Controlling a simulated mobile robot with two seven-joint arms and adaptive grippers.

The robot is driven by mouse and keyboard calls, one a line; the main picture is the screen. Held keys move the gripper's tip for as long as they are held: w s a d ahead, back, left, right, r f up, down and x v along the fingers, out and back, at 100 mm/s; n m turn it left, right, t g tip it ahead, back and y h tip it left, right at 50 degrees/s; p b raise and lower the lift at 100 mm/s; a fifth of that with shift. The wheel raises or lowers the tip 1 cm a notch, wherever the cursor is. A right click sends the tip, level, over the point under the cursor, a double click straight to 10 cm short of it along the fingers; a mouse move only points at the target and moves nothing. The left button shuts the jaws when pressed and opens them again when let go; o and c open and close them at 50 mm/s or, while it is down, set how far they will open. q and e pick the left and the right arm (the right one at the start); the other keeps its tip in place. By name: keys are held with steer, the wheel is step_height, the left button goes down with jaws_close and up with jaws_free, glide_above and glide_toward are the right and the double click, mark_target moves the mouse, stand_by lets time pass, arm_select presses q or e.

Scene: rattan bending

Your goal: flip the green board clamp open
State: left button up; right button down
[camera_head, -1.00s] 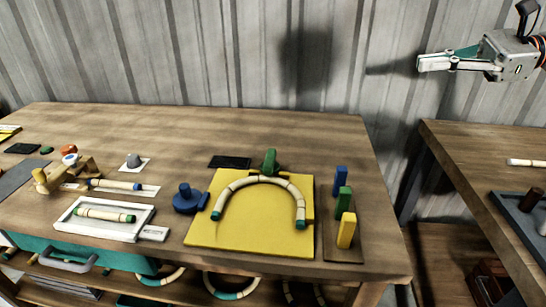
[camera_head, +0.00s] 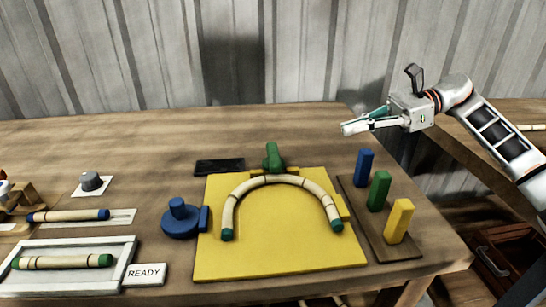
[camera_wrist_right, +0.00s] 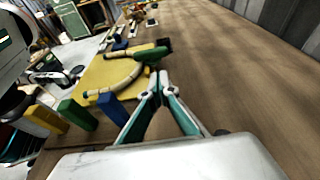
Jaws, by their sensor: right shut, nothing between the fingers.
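The green clamp (camera_head: 273,157) stands at the back edge of the yellow board (camera_head: 280,247), behind the top of a bent rattan arch (camera_head: 268,181) with green ends. The clamp also shows in the right wrist view (camera_wrist_right: 150,56), beyond my fingertips. My right gripper (camera_head: 345,129) is in the air above the back right of the table, to the right of the clamp and apart from it. Its fingers are shut and empty, and the tips meet in the right wrist view (camera_wrist_right: 160,80). My left gripper is not in view.
Blue (camera_head: 364,167), green (camera_head: 379,190) and yellow (camera_head: 399,220) blocks stand upright right of the board. A round blue piece (camera_head: 181,218) is left of it. A black slab (camera_head: 219,167) lies behind. The table's back right is clear.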

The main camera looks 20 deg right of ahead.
mark_target(274, 161)
step_height(274, 161, down, 2)
steer(key=shift+w+a+f, duration=0.1)
steer(key=shift+w, duration=0.05)
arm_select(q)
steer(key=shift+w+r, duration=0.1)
arm_select(e)
steer(key=x, duration=0.8)
steer(key=r+x, duration=0.1)
steer(key=x, duration=0.3)
steer(key=shift+a+f, duration=0.15)
steer(key=shift+a, duration=0.25)
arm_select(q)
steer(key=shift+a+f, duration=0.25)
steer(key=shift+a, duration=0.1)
arm_select(e)
steer(key=shift+w+a, duration=0.3)
steer(key=shift+a, duration=0.35)
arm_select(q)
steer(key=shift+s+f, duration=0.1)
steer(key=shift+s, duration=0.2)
arm_select(e)
steer(key=shift+f, duration=0.15)
